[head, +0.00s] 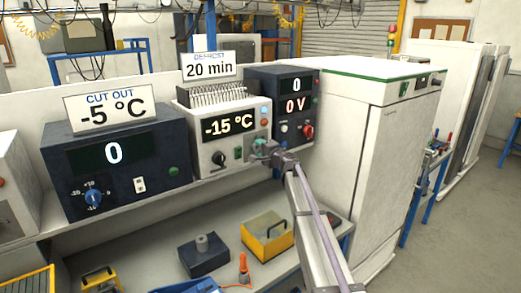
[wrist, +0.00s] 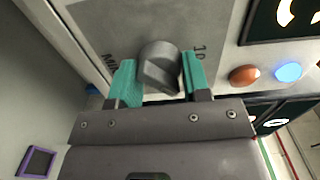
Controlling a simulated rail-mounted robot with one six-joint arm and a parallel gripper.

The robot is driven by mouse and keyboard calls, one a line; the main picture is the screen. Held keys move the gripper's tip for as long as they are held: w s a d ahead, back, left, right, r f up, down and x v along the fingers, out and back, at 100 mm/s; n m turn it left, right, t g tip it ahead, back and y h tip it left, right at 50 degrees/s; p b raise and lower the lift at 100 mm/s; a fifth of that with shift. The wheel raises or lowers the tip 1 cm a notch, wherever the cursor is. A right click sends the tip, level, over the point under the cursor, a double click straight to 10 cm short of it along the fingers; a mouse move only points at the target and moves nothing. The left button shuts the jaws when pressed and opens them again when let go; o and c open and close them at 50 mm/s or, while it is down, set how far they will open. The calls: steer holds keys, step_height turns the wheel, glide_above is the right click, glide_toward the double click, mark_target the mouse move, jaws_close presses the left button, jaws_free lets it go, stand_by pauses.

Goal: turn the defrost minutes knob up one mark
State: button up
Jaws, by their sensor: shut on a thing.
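The defrost unit (head: 237,101) is a pale box on the shelf, with a "-15 °C" display and a "DEFROST 20 min" sign (head: 209,66) on top. In the wrist view, a dark grey knob (wrist: 160,68) stands on its grey panel, with "MIN" lettering on the left and "10" on the right. My gripper (wrist: 160,80) has its teal fingers on both sides of this knob and is shut on it. In the head view my gripper (head: 259,148) is at the lower right of the unit's front and hides the knob. The exact pointer angle is hard to read.
A black knob (head: 218,159) is left on the same front. An orange lamp (wrist: 244,75) and a lit blue lamp (wrist: 288,71) are close by. A dark "CUT OUT" unit (head: 117,165) stands left, a dark "0 V" unit (head: 283,82) right.

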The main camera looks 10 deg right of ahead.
steer(key=o, duration=0.9)
steer(key=shift+s, duration=0.1)
steer(key=v, duration=1)
steer(key=shift+s+d, duration=0.15)
steer(key=shift+s, duration=0.1)
